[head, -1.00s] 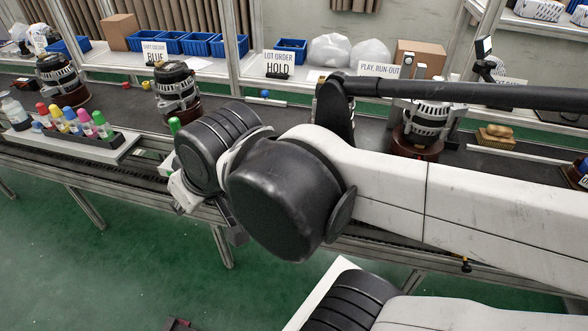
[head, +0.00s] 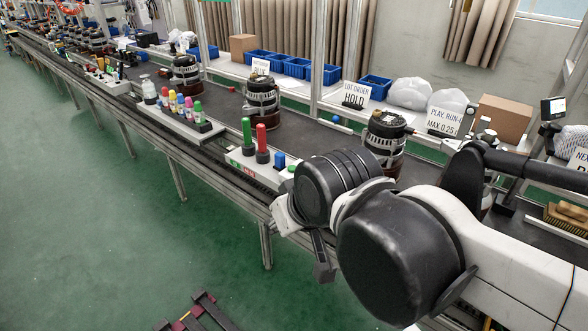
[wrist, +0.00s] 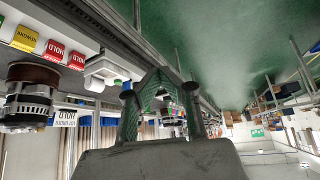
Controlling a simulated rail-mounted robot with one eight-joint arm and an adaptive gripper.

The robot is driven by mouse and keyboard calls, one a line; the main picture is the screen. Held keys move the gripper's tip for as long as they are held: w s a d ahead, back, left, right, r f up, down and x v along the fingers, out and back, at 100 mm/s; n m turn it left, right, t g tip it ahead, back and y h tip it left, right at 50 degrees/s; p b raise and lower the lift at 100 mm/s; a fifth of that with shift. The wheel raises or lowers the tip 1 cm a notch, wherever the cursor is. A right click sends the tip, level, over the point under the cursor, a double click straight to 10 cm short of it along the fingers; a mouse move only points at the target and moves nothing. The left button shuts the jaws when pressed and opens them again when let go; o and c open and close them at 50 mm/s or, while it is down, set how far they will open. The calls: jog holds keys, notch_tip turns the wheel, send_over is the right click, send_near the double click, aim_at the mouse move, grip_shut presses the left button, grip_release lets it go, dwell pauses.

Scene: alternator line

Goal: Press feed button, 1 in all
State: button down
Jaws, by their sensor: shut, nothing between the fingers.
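A small green button (head: 291,168) shows at the right end of a white station strip on the line's near edge, partly hidden by my arm. In the wrist view, a white box with a green button (wrist: 118,82) sits left of my fingers; I cannot read a feed label on it. My gripper (wrist: 160,78) is shut and empty, its fingertips together and apart from the box. In the head view my gripper (head: 322,262) points down in front of the line's near edge, its fingers partly hidden by the wrist.
Alternators (head: 262,103) sit on the dark belt. A lot order sign (head: 355,94) reads HOLD. Green floor (head: 130,230) lies open in front.

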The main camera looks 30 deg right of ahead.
jog(key=w+d+r+m+p, duration=0.2)
jog(key=w+r, duration=0.1)
jog(key=w, duration=0.4)
jog(key=m+t+p, duration=0.2)
jog(key=m+p, duration=0.4)
jog(key=m, duration=0.2)
send_over(293, 168)
jog(key=shift+h, duration=0.3)
notch_tip(293, 168, down, 5)
jog(key=shift+w+r, duration=0.1)
jog(key=shift+f+b, duration=3.15)
jog(key=shift+f, duration=1.3)
jog(key=shift+f, duration=0.15)
jog(key=shift+f+b, duration=0.3)
jog(key=shift+b, duration=0.15)
